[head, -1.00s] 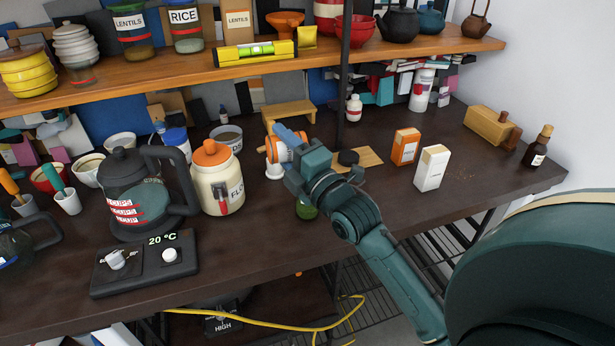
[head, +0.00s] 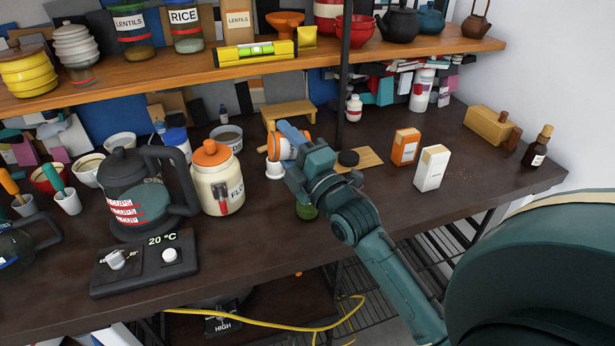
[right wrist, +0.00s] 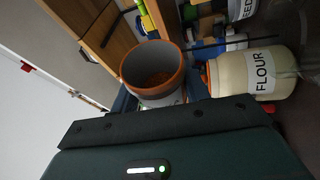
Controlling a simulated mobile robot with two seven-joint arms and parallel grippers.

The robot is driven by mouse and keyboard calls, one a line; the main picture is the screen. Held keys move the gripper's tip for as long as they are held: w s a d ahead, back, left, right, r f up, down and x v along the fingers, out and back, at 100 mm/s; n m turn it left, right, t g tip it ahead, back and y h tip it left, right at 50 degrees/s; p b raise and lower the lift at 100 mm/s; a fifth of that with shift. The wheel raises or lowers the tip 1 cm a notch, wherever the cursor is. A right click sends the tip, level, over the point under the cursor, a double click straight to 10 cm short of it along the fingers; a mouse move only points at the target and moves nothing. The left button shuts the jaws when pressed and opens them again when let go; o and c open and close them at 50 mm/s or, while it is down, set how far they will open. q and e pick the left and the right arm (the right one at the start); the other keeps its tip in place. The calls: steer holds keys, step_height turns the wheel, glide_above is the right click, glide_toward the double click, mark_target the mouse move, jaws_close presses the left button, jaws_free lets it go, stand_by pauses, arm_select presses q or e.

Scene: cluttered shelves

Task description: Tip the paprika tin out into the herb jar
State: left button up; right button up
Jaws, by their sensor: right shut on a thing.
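The orange-and-white paprika tin (head: 274,146) is in the jaws of my right gripper (head: 292,140), above the dark worktop and tilted onto its side. In the right wrist view the tin (right wrist: 153,68) shows its orange rim and open mouth, with reddish-brown contents inside. A green, rounded thing (head: 306,211), perhaps the herb jar, stands under my right arm, mostly hidden by it. A small white thing (head: 274,172) is just below the tin; I cannot tell whether they touch. My left gripper is not in view.
The flour jar (head: 216,181) stands close left of the tin. A wooden board (head: 369,157) with a black lid (head: 348,158) lies to the right. An orange box (head: 405,147) and a white box (head: 431,168) stand farther right. A black shelf post (head: 343,80) rises behind.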

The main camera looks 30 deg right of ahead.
steer(key=shift+s+d+r+m+t+h, duration=0.15)
steer(key=shift+m+h, duration=0.1)
steer(key=shift+m, duration=0.4)
steer(key=shift+w+d+r+m+t+h, duration=0.1)
steer(key=shift+d+m+t+h, duration=0.1)
steer(key=shift+m, duration=0.5)
steer(key=shift+s+d+r+m+t+h, duration=0.15)
steer(key=shift+m+h, duration=0.1)
steer(key=shift+m, duration=0.4)
stand_by(0.4)
steer(key=shift+d+f+m+h+b, duration=0.25)
steer(key=shift+f+m+h+b, duration=0.25)
steer(key=shift+m, duration=0.7)
steer(key=shift+s+d+m+t+h, duration=0.1)
steer(key=shift+d+m+t+h, duration=0.15)
steer(key=shift+m+h, duration=0.35)
stand_by(0.4)
